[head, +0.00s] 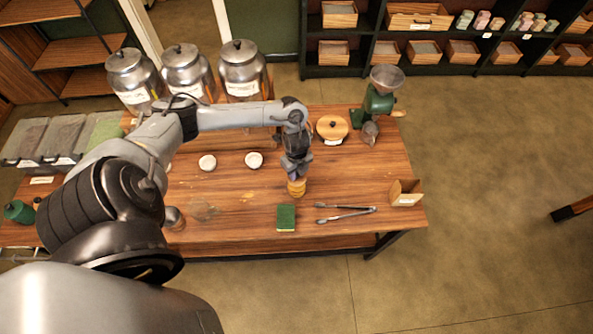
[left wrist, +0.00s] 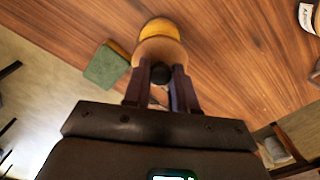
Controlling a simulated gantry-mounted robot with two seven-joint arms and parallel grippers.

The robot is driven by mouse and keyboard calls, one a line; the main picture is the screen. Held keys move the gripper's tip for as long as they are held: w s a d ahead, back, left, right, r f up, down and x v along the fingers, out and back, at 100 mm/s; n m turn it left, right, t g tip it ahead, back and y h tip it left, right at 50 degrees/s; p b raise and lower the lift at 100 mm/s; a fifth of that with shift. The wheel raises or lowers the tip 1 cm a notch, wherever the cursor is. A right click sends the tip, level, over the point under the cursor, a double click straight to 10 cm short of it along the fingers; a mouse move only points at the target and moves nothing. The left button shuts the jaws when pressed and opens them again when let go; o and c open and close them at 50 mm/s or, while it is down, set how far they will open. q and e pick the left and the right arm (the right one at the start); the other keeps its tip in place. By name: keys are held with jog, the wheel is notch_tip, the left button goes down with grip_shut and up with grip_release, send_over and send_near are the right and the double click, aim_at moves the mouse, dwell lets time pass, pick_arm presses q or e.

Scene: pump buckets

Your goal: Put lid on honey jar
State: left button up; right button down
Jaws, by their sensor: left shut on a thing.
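The honey jar (head: 297,191) is small and yellow-amber and stands near the front middle of the wooden table. In the left wrist view the yellow jar (left wrist: 161,29) shows beyond the round wooden lid (left wrist: 157,50). My left gripper (head: 293,175) points down over the jar. In the left wrist view its fingers (left wrist: 160,76) are shut on the lid's dark knob. The lid overlaps the jar in that view; I cannot tell whether it rests on the jar or hangs just above it. My right gripper is in neither view.
A green book (head: 286,217) and metal tongs (head: 345,214) lie near the front edge. A wooden box (head: 405,193) is at the right. Two small white bowls (head: 254,160) lie left. A round wooden-lidded container (head: 332,128) and a green grinder (head: 378,101) stand behind.

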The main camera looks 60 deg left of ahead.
pick_arm(q)
jog(key=shift+f, duration=0.35)
dwell(0.7)
jog(key=o, duration=1.3)
jog(key=shift+c, duration=0.2)
jog(key=shift+r+p, duration=0.65)
jog(key=shift+p, duration=0.05)
jog(key=shift+r+p, duration=2.15)
jog(key=shift+c, duration=0.4)
